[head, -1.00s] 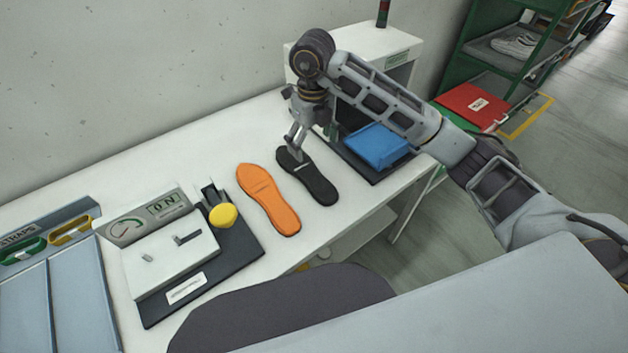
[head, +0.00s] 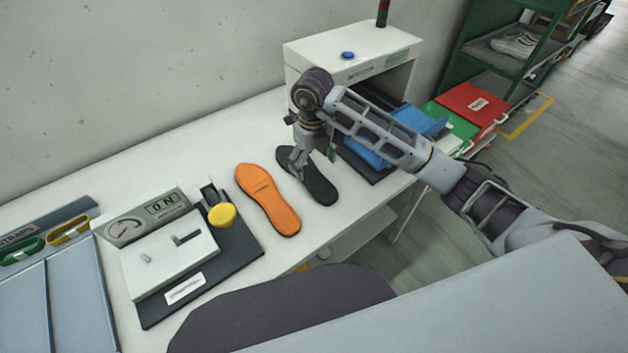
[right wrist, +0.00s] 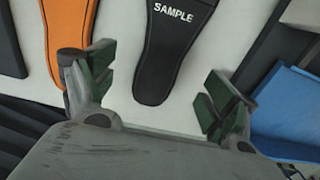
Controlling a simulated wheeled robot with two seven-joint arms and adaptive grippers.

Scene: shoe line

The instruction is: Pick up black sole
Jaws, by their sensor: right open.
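The black sole (head: 319,188) lies flat on the white table in the head view, to the right of the orange sole (head: 267,198). In the right wrist view the black sole (right wrist: 172,50) bears the word SAMPLE, and its narrow end points between my fingers. My right gripper (head: 308,166) is over the black sole and hides part of it. In the right wrist view the right gripper (right wrist: 157,88) is open and empty, one finger on each side of the sole. I cannot tell its exact height. My left gripper is not in view.
A measuring device with a yellow knob (head: 222,215) stands left of the orange sole. A white machine (head: 352,52) stands behind, with a blue pad (head: 368,150) in front of it. Green and red bins (head: 474,103) are at the right. The table front is clear.

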